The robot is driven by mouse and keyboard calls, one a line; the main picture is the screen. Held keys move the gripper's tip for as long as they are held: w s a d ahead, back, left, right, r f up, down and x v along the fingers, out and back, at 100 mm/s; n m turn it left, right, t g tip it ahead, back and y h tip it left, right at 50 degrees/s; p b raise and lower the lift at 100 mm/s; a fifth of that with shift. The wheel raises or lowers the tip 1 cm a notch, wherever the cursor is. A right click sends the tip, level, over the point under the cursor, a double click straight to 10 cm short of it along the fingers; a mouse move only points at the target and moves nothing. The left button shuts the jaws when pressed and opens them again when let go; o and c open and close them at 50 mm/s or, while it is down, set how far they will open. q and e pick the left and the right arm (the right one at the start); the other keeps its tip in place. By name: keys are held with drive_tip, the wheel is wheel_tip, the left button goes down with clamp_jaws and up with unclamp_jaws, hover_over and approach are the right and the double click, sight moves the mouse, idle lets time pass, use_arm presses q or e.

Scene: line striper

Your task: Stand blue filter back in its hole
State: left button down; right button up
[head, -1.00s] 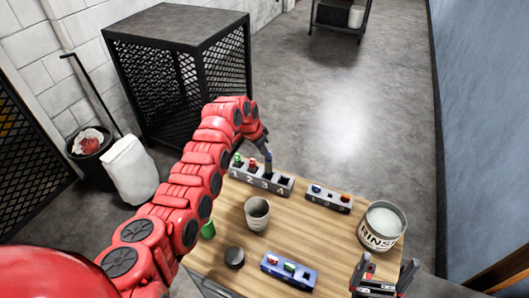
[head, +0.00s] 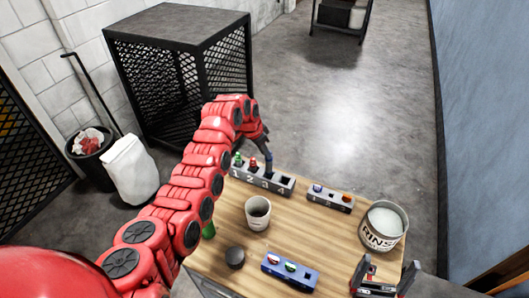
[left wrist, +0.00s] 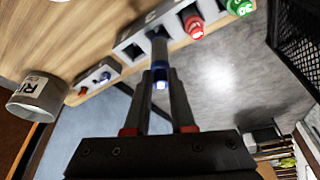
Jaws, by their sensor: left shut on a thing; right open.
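My left gripper (head: 268,155) is shut on the blue filter (left wrist: 159,52), a slim grey body with a bright blue-white end between the fingers; the left gripper also shows in the left wrist view (left wrist: 160,74). The filter stands roughly upright at hole 3 of the numbered grey rack (head: 247,179), its far end at or in that hole; how deep I cannot tell. A green filter (head: 238,159) and a red filter (head: 253,162) stand in holes 1 and 2. Hole 4 (head: 284,180) is empty. My right gripper (head: 378,270) is open and empty at the table's front right.
The wooden table (head: 310,235) also holds a small grey rack (head: 331,199), a RINSE bucket (head: 383,228), a cup (head: 258,212), a dark round lid (head: 235,257), a blue tray (head: 290,270) and a green item (head: 209,231). A mesh cabinet (head: 180,75) stands behind.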

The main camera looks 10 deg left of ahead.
sight(266, 166)
use_arm(q)
drive_tip(key=shift+f+b, duration=0.75)
drive_tip(key=shift+f, duration=0.2)
idle(0.9)
drive_tip(key=shift+b, duration=0.45)
idle(0.7)
drive_tip(key=shift+f+b, duration=1.4)
drive_tip(key=shift+f, duration=0.1)
drive_tip(key=shift+b, duration=0.45)
idle(0.5)
drive_tip(key=shift+f, duration=0.2)
drive_tip(key=shift+s+f+b, duration=0.15)
drive_tip(key=shift+f+b, duration=0.05)
drive_tip(key=shift+b, duration=0.25)
